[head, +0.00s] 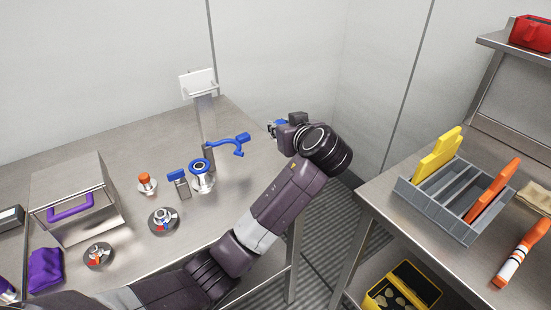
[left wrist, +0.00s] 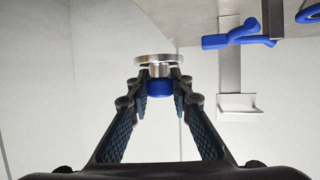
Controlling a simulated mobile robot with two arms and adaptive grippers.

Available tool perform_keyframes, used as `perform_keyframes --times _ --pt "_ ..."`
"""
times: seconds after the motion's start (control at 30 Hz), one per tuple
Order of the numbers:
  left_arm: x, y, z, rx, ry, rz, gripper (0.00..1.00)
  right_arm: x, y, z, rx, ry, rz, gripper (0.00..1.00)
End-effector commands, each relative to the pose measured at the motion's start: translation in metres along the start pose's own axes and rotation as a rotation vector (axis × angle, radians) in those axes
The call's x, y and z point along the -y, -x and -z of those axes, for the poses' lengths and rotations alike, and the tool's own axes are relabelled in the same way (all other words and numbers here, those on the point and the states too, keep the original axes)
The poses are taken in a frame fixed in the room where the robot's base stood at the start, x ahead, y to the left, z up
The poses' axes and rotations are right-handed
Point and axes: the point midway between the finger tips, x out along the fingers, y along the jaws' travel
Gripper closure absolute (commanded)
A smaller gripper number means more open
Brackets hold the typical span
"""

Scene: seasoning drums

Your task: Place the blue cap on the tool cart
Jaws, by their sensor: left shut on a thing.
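My left gripper (head: 276,127) is shut on the blue cap, held up in the air past the right end of the steel table. In the left wrist view, the blue cap (left wrist: 160,87) shows as a blue knob with a round metal flange, between the fingertips of the gripper (left wrist: 160,80). In the head view only a bit of blue shows at the fingers; the wrist hides the rest. A steel unit with shelves, perhaps the tool cart (head: 385,205), stands at the right, apart from the gripper. My right gripper is not in view.
The steel table (head: 125,150) holds a blue-ringed fitting (head: 201,180), an orange-topped fitting (head: 147,184), a blue-handled stand (head: 208,155) and a metal box (head: 75,190). At right are a grey divided tray (head: 437,212) and an orange-white marker (head: 520,255). A floor gap separates them.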

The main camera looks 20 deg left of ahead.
Motion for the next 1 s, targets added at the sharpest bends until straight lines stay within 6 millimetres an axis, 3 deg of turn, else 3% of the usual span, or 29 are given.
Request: perform_keyframes --times 0.1,0.3,0.47,0.7,0.97,1.0 --pt "0.001 -0.013 -0.03 0.001 -0.007 0.003 1.0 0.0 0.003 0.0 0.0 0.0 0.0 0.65" --pt "0.001 -0.026 -0.064 0.0 -0.002 0.002 1.0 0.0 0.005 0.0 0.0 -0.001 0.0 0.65" --pt "0.0 -0.031 -0.075 0.0 -0.001 0.001 1.0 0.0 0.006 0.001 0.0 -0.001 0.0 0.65" --pt "0.001 -0.044 -0.107 0.0 -0.002 0.002 1.0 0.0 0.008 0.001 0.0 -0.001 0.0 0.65" --pt "0.0 -0.046 -0.112 0.0 0.0 -0.001 1.0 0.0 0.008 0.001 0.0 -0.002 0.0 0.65" --pt "0.0 -0.046 -0.112 0.001 0.0 -0.001 0.78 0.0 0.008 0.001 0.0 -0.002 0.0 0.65"
